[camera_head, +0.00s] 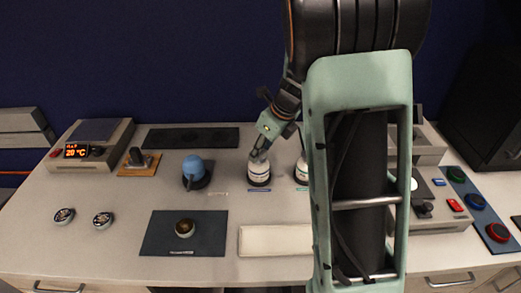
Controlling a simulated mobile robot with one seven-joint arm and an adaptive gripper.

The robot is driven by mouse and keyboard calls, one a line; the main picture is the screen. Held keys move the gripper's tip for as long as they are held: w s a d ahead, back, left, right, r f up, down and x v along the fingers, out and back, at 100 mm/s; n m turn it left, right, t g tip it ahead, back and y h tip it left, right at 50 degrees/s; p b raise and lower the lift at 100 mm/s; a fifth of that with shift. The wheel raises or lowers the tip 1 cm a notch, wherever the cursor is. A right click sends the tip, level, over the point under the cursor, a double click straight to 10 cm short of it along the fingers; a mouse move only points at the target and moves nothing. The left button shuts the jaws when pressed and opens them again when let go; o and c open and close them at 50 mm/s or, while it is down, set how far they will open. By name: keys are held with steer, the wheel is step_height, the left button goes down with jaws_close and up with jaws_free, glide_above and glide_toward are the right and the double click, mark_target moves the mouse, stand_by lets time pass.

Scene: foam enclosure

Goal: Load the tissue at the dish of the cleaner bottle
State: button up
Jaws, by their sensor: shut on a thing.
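My gripper (259,153) points down at the top of a white-labelled bottle (259,173) with a dark base. The bottle stands upright near the middle of the bench. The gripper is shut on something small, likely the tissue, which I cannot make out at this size. The fingers cover the bottle's top and its dish, so I cannot tell whether they touch. A second similar bottle (301,173) stands just to the right, partly hidden by my arm. I cannot tell from the labels which one is the cleaner.
A blue kettle-like vessel (194,167) stands left of the bottles. In front are a dark mat (160,234) with a round brown-topped object (185,228) and a white pad (275,240). A box with a temperature display (76,151) is at left. My arm hides the right-centre bench.

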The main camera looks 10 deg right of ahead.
stand_by(0.3)
step_height(320, 180, up, 7)
steer(key=p, duration=0.7)
steer(key=shift+f, duration=0.1)
stand_by(0.7)
steer(key=shift+s+a+f+n+g+y, duration=0.15)
steer(key=shift+s+f+n, duration=0.1)
steer(key=shift+n, duration=0.35)
steer(key=shift+s+a+f+n+g+y, duration=0.1)
steer(key=shift+f+n+g+y, duration=0.1)
steer(key=shift+n, duration=0.4)
steer(key=s+f+n+g+h, duration=0.1)
steer(key=s+f+n+g, duration=0.1)
steer(key=n, duration=1)
steer(key=s+f+n+g+h, duration=0.2)
steer(key=s+n+g, duration=0.3)
steer(key=n, duration=0.8)
steer(key=shift+s+f+n, duration=0.3)
steer(key=shift+s+f, duration=0.3)
steer(key=shift+s, duration=0.2)
